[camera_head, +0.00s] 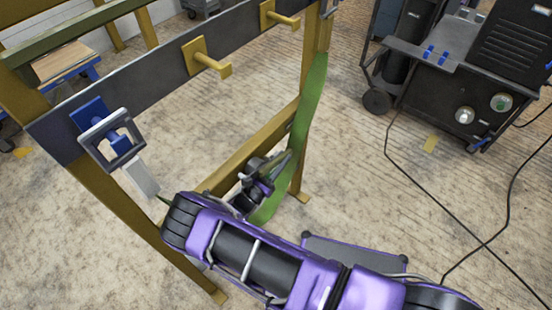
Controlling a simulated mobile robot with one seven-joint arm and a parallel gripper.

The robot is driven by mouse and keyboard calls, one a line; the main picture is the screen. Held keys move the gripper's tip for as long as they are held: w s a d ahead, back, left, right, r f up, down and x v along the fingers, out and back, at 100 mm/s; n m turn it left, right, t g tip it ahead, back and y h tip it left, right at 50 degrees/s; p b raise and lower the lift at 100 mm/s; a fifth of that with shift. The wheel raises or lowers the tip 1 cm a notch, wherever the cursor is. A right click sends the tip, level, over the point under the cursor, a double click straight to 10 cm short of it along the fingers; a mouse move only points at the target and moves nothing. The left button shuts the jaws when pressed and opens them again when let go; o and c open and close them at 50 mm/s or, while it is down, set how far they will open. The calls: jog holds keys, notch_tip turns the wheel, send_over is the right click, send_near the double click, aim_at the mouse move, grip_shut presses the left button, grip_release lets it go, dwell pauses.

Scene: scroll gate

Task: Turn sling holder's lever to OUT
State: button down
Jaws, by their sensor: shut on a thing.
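The green sling (309,97) hangs along the right post of an ochre frame and curves down behind my gripper (266,177). My gripper is low inside the frame, dark with purple parts, and appears shut on the green sling; the exact contact is small and partly hidden. A blue bracket with a grey square loop (114,140) is at the left end of the dark crossbar, with a pale tag-like piece (142,178) below it. Part of a small blue-grey fitting (327,9) shows at the top of the right post, cut off. I cannot make out a lever or OUT marking.
The dark crossbar (150,83) carries ochre pegs (205,58) that stick out. A lower ochre rail (250,150) runs behind my gripper. A black machine cart (480,75) stands at right, with cables on the floor. My purple arm covers the lower middle.

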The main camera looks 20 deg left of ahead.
aim_at(280, 157)
jog(key=shift+w+r+t+h, duration=0.2)
jog(key=shift+r+t+h, duration=0.15)
jog(key=shift+r+t, duration=0.45)
jog(key=shift+w+r+t+h, duration=0.2)
jog(key=shift+r+t+h, duration=0.15)
jog(key=shift+r+t, duration=0.45)
jog(key=c, duration=0.8)
grip_release()
jog(key=shift+d, duration=0.1)
jog(key=shift+f, duration=0.1)
jog(key=shift+s, duration=0.1)
jog(key=v, duration=1.2)
